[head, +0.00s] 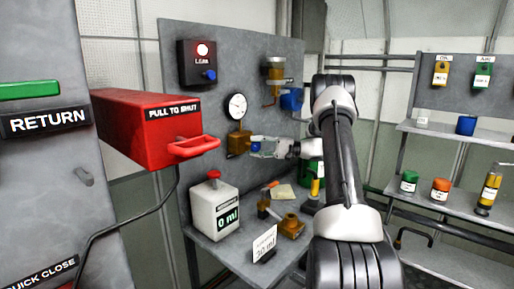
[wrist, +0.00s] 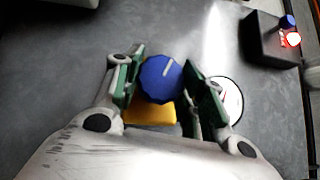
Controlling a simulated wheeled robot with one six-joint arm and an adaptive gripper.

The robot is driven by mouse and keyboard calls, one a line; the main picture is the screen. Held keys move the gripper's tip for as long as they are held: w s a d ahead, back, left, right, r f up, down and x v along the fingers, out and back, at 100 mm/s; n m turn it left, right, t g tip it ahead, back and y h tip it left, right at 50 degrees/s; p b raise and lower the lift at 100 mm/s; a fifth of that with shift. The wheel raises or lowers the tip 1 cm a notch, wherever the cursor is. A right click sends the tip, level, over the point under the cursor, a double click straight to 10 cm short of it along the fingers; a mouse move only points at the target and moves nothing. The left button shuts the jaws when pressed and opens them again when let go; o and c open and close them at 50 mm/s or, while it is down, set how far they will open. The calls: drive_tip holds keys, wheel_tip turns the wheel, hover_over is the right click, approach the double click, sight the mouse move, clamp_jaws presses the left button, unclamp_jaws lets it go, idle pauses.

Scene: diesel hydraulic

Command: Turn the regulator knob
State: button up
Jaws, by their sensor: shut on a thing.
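The regulator knob is a blue faceted knob with a pale line on its face; it sits between my fingers in the wrist view (wrist: 160,80). In the head view the knob (head: 256,146) shows small at the end of my gripper (head: 262,147). The brass-coloured regulator body (head: 238,143) is behind it on the grey panel, and shows as a yellow block (wrist: 150,112) in the wrist view. My gripper (wrist: 166,82) is shut on the knob, one green-padded finger on each side. The pressure gauge (head: 237,106) is just above the regulator; my right finger partly covers it in the wrist view.
A red "PULL TO SHUT" box (head: 140,128) with a handle juts out at left. A black box with a lit red lamp (head: 197,63) is on the panel. A white 0 ml container (head: 214,208) stands on the bench below. Shelves with jars (head: 440,188) stand at right.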

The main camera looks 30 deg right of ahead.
drive_tip(key=o, duration=1)
drive_tip(key=shift+o, duration=0.2)
drive_tip(key=v, duration=1.2)
drive_tip(key=shift+s+f, duration=0.1)
